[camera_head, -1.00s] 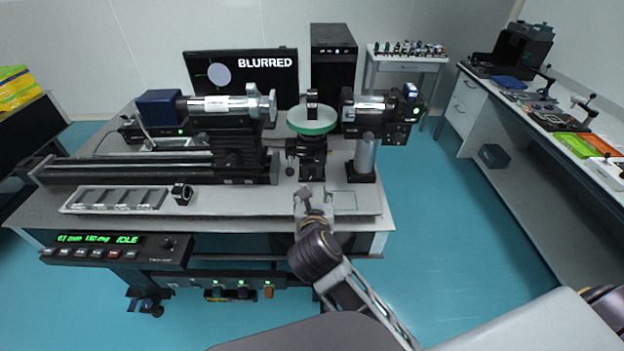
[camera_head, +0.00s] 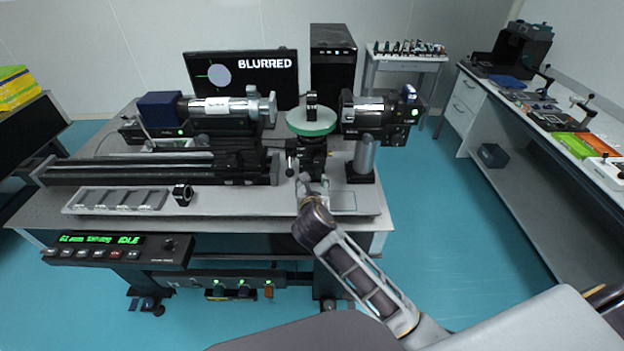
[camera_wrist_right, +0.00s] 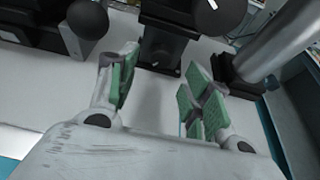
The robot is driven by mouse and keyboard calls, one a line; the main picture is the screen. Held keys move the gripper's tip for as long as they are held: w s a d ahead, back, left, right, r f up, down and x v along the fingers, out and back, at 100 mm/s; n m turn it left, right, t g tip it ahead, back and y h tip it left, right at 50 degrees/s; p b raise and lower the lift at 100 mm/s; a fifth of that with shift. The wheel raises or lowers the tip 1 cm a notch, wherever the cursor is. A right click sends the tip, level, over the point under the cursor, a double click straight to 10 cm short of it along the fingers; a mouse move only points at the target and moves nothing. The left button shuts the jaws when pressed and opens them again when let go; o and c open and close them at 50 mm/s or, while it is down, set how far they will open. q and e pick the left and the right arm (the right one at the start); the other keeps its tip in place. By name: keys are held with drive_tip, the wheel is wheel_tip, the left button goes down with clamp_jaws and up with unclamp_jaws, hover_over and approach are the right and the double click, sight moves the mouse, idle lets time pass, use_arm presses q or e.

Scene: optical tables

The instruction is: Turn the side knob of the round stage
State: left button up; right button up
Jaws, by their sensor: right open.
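The round stage (camera_head: 311,123) has a pale green disc top on a black mount and stands near the right end of the table. A small dark knob (camera_head: 290,171) sits low on the mount's left side. My right gripper (camera_head: 309,183) is in front of the mount, just right of that knob and apart from it. In the right wrist view my right gripper (camera_wrist_right: 160,88) is open and empty, its green pads spread. Beyond the fingers are a round black knob (camera_wrist_right: 88,18) at left and another (camera_wrist_right: 218,12) at right; which is the side knob I cannot tell. My left gripper is out of view.
A post (camera_head: 365,157) carrying a camera-like unit (camera_head: 381,112) stands right of the stage. A lens barrel (camera_head: 222,107) and black rail (camera_head: 140,172) lie left. A loose black ring (camera_head: 183,194) stands on the front plate. The monitor (camera_head: 240,77) reads BLURRED.

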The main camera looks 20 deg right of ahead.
sight(312, 177)
drive_tip(key=shift+x, duration=1.95)
drive_tip(key=c, duration=1)
drive_tip(key=shift+p, duration=0.4)
drive_tip(key=n+h+p, duration=0.1)
drive_tip(key=n+p, duration=0.1)
drive_tip(key=p, duration=0.1)
drive_tip(key=shift+a+h, duration=0.15)
drive_tip(key=shift+h, duration=0.15)
drive_tip(key=shift+n+g+h+p, duration=0.3)
drive_tip(key=shift+n+h+p, duration=0.3)
drive_tip(key=shift+n+p, duration=0.45)
drive_tip(key=shift+f+n+h, duration=0.1)
drive_tip(key=shift+n+h, duration=0.2)
drive_tip(key=shift+n, duration=0.35)
